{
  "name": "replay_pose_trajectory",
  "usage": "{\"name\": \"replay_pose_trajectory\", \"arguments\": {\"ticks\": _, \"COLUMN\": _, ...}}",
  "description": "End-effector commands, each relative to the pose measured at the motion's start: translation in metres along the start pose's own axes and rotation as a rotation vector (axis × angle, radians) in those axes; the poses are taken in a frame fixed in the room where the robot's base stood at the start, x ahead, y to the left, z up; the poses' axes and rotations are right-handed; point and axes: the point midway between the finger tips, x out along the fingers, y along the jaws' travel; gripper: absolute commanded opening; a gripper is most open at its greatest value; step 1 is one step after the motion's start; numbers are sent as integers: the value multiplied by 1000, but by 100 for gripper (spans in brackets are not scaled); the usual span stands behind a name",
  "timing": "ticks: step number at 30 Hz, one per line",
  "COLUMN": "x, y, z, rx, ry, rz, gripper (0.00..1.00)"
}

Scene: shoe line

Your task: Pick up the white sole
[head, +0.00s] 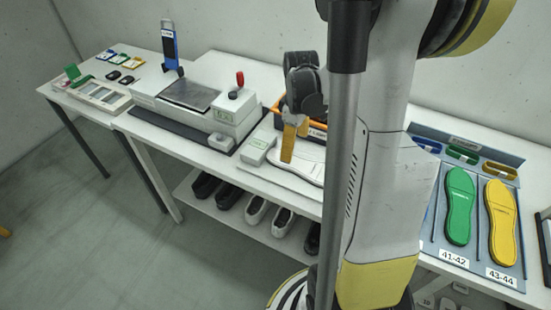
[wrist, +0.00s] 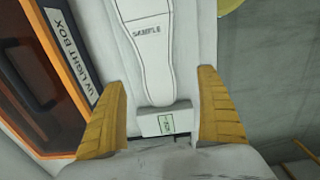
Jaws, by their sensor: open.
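The white sole (head: 309,167) lies flat on the bench in the head view, partly hidden by my gripper and arm. In the wrist view the white sole (wrist: 150,62) is marked "SAMPLE" and runs up out of the top of the picture. My gripper (head: 294,146) is above the near end of the sole, with its yellow fingers apart. In the wrist view my gripper (wrist: 162,77) has one finger on each side of the sole, with space between them and it. Nothing is held.
A small white box with a display (wrist: 158,124) sits by the sole's end. An orange-framed UV light box (wrist: 45,75) stands to the left in the wrist view. A press machine (head: 207,105) is left on the bench. Green (head: 459,205) and yellow (head: 500,220) soles lie right.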

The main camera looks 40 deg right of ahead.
Motion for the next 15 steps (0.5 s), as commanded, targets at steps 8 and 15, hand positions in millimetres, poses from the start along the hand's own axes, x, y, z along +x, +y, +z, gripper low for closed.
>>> {"name": "replay_pose_trajectory", "arguments": {"ticks": 8, "x": 34, "y": 1, "z": -1, "rx": 0, "ry": 1, "rz": 1, "gripper": 85}}
{"name": "replay_pose_trajectory", "arguments": {"ticks": 15, "x": 63, "y": 6, "z": 0, "rx": 0, "ry": 1, "rz": 1, "gripper": 85}}
